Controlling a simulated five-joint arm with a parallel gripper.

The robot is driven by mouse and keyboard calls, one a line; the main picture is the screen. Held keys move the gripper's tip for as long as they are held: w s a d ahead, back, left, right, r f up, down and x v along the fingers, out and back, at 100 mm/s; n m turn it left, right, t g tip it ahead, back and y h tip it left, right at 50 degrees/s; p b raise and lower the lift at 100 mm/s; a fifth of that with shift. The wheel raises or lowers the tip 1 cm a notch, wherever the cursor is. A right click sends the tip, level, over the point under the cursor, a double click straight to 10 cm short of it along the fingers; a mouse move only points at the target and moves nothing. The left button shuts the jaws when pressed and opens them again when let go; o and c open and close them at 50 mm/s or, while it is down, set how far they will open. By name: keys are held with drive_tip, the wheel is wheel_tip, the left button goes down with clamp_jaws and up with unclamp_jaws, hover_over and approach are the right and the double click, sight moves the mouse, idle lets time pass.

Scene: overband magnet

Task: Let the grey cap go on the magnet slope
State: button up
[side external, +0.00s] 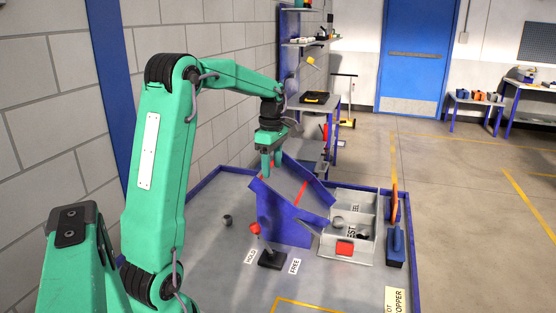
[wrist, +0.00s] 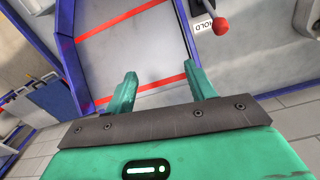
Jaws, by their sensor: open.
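The magnet slope (wrist: 135,48) is a grey plate with red stripes between blue side walls; its blue side panel (side external: 282,222) shows in the side view. My gripper (side external: 271,166) is above the upper part of the slope, pointing down. In the wrist view its green fingers (wrist: 160,70) are apart with nothing between them. No cap shows on the visible part of the slope. A small grey cylindrical piece (side external: 227,220) stands on the table left of the slope. I cannot tell which is the grey cap.
A lever with a red knob (side external: 255,228) stands between the HOLD (side external: 251,255) and FREE (side external: 295,266) labels. The divided bin (side external: 362,249) is at the slope's lower end, holding dark pieces too. A blue rim (side external: 205,185) edges the table. The front left table is clear.

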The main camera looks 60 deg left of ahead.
drive_tip(key=shift+r, duration=2.4)
drive_tip(key=s+d+r+m+t, duration=0.1)
drive_tip(key=s+d+m, duration=0.2)
drive_tip(key=d+m, duration=0.45)
drive_tip(key=s+d+r+m+t, duration=0.2)
drive_tip(key=d+m, duration=0.4)
drive_tip(key=d, duration=0.3)
drive_tip(key=s+d+f+m+t, duration=0.2)
drive_tip(key=s+d+f+m, duration=0.3)
drive_tip(key=s+d+m, duration=0.4)
drive_tip(key=d+m, duration=0.1)
drive_tip(key=m, duration=0.2)
drive_tip(key=shift+t, duration=0.3)
